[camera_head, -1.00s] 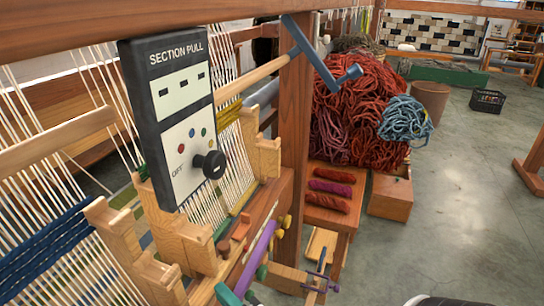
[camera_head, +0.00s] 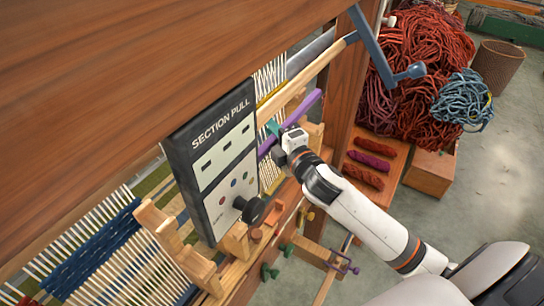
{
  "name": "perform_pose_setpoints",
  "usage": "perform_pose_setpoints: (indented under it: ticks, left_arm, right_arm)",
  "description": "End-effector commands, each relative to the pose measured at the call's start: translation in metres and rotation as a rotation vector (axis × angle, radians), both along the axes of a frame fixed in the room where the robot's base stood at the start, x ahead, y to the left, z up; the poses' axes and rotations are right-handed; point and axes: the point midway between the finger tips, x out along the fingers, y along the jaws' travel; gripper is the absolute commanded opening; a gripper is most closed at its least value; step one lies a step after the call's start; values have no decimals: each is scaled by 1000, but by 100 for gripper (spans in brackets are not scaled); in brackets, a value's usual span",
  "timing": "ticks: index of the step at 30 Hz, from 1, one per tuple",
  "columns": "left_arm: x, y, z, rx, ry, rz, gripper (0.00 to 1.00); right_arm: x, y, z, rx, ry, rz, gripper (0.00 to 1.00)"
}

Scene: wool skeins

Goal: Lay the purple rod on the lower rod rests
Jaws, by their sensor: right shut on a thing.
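The purple rod (camera_head: 309,103) is held up at a tilt beside the loom, its upper end to the right of the control box. My right gripper (camera_head: 281,138) is shut on it; its arm comes in from the lower right and hides part of the loom front. The rod's lower end shows near the box's right edge (camera_head: 265,149). Notched wooden blocks stand along the loom beam, one below the box (camera_head: 236,240) and one behind my gripper (camera_head: 314,131). Which parts are the lower rod rests I cannot tell. My left gripper is out of view.
The black "SECTION PULL" box (camera_head: 212,150) with its knob hangs close left of the rod. A blue-grey crank (camera_head: 380,55) juts from the upright post. Coloured pegs (camera_head: 270,271) stick out of the beam below. Red skeins (camera_head: 363,176) lie on a wooden bench.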

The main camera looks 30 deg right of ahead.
Motion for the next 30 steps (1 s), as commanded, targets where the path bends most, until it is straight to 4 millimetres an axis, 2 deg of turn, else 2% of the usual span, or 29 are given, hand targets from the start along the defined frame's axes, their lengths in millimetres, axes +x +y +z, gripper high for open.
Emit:
perform_pose_setpoints:
  ticks: [6, 13, 18, 30]
  left_arm:
    - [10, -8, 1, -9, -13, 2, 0]
    - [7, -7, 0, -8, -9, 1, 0]
    - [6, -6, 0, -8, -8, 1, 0]
    - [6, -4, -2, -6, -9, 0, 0]
  right_arm:
    - [0, 1, -42, 7, 5, 2, 0]
    - [0, 1, -66, 4, 2, 2, 0]
    - [0, 1, -90, 4, 2, 2, 0]
    - [0, 2, -99, 1, 0, 5, 0]
